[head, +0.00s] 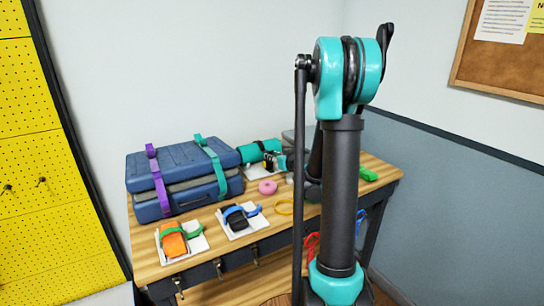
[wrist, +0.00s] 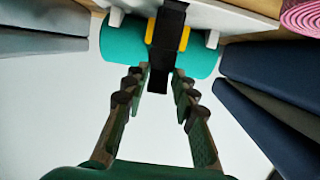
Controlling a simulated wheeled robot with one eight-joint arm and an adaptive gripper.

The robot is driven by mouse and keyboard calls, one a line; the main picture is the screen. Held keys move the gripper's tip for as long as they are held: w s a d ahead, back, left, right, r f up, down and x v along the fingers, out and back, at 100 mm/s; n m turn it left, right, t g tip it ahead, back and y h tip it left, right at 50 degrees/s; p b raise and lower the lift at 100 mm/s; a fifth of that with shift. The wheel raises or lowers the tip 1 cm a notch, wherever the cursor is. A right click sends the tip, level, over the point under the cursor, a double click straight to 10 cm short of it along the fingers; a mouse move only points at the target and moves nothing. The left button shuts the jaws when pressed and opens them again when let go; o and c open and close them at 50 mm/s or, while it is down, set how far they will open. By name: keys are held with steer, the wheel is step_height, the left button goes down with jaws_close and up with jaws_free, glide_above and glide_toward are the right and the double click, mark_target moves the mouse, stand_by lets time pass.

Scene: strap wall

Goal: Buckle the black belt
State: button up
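A teal roll (wrist: 115,38) lies on a white holder (wrist: 235,20); it also shows at the back of the table in the head view (head: 250,152). The black belt (wrist: 172,18) passes over the roll, with yellow parts (wrist: 184,38) showing at both sides. Its dark strap end stands out from the roll towards my gripper. My gripper (wrist: 160,75) has its fingers apart, one on each side of this strap end. I cannot tell whether either fingertip touches it. In the head view my gripper (head: 278,161) is small and partly hidden by my arm.
A blue case (head: 180,175) with purple and green straps stands left of the roll.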

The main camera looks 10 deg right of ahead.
steer(key=v, duration=1.1)
steer(key=shift+s, duration=0.25)
steer(key=shift+r, duration=0.15)
